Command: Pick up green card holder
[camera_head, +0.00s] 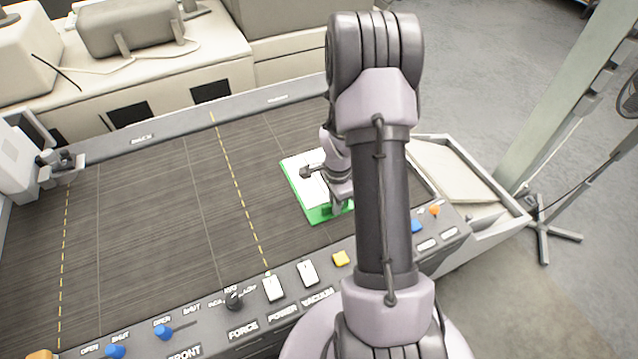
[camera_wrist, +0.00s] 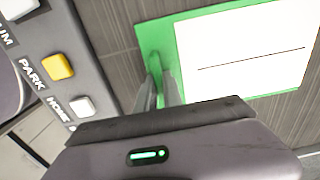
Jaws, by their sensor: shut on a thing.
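The green card holder (camera_head: 298,188) lies on the dark grey machine bed, with a white card (camera_head: 309,180) on it. Its near end is under my gripper (camera_head: 338,208), and my arm hides part of its right side. In the wrist view the green card holder (camera_wrist: 156,40) shows a raised green part at its left end, and the white card (camera_wrist: 245,50) carries a thin black line. My gripper (camera_wrist: 165,82) has its two fingers close together at that raised part, shut on it. The holder looks flat on the bed or barely above it; I cannot tell which.
A control panel with a yellow button (camera_head: 341,258), white switches (camera_head: 273,288) and blue knobs (camera_head: 163,332) runs along the bed's front edge. A grey tray (camera_head: 458,180) is at the right. The bed (camera_head: 150,200) left of the holder is clear.

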